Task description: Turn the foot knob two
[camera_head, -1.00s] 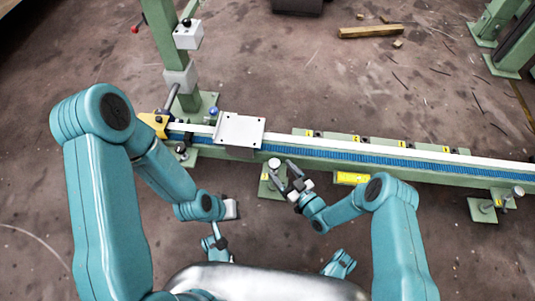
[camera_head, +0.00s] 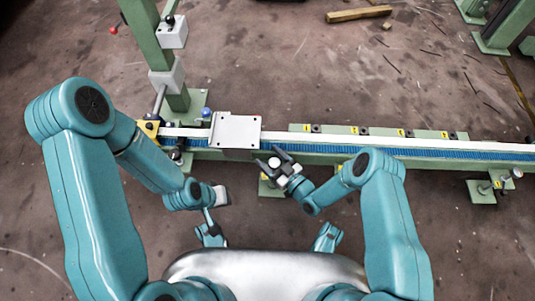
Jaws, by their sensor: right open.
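A round pale knob (camera_head: 274,162) stands at the green foot plate (camera_head: 268,188) in front of the rail, left of the middle. My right gripper (camera_head: 269,157) is open, with its dark fingers on either side of this knob. Contact cannot be told from here. Another knob (camera_head: 517,173) stands by the right foot plate (camera_head: 480,190), clear of both grippers. The foot numbers are too small to read. My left gripper (camera_head: 220,195) hangs in front of the rail's left part, away from the knobs. Its fingers are not clear.
The long green rail (camera_head: 400,152) with a blue belt crosses the view. A grey plate (camera_head: 237,130) lies on it near the left. A green post (camera_head: 150,40) with grey blocks rises behind the left end.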

